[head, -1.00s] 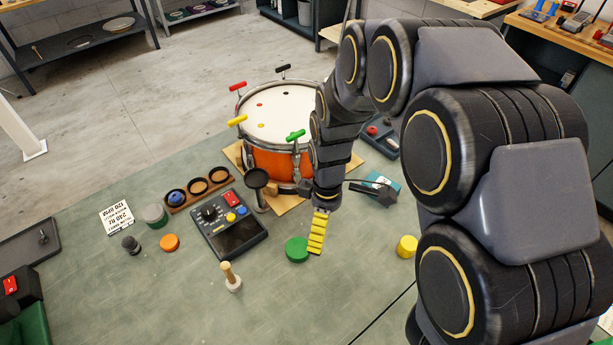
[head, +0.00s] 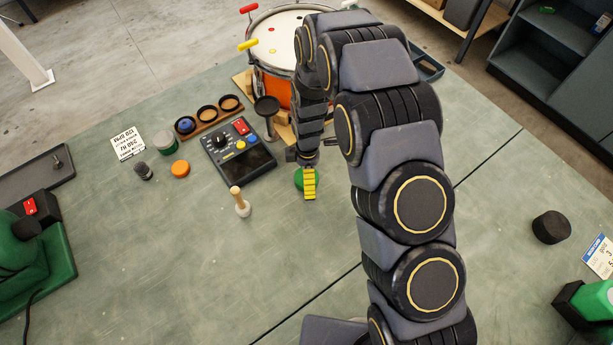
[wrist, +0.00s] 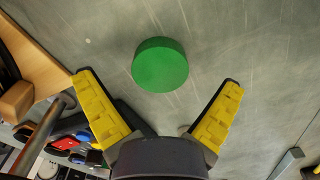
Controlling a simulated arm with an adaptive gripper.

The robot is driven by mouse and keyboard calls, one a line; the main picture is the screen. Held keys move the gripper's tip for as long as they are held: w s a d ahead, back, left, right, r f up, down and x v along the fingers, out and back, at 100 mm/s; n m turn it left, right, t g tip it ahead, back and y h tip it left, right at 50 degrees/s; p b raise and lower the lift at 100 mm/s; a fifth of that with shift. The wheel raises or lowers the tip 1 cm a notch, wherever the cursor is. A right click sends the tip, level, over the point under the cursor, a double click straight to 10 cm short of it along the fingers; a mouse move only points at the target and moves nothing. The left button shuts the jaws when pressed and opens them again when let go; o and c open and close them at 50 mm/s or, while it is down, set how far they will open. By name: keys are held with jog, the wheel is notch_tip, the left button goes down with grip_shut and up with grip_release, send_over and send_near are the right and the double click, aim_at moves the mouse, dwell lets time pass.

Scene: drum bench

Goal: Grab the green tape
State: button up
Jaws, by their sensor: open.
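The green tape (wrist: 160,64) is a round, flat-topped roll on the grey-green bench, near the top middle of the wrist view. In the head view, the green tape (head: 299,180) is partly hidden behind a yellow finger. My gripper (wrist: 158,80) is open, with its two yellow-padded fingers spread wide. The tape lies between and slightly beyond the fingertips in the wrist view, with nothing held. In the head view, my gripper (head: 309,184) points down over the tape; the gap in height is hard to judge.
An orange roll (head: 180,169), a control box (head: 238,150) and a wooden-handled tool (head: 240,203) lie to the left. The drum (head: 273,88) stands behind. A black roll (head: 551,227) sits far right. The bench front is clear.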

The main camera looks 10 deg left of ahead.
jog(key=shift+f, duration=0.85)
jog(key=c, duration=1.2)
jog(key=shift+r, duration=0.15)
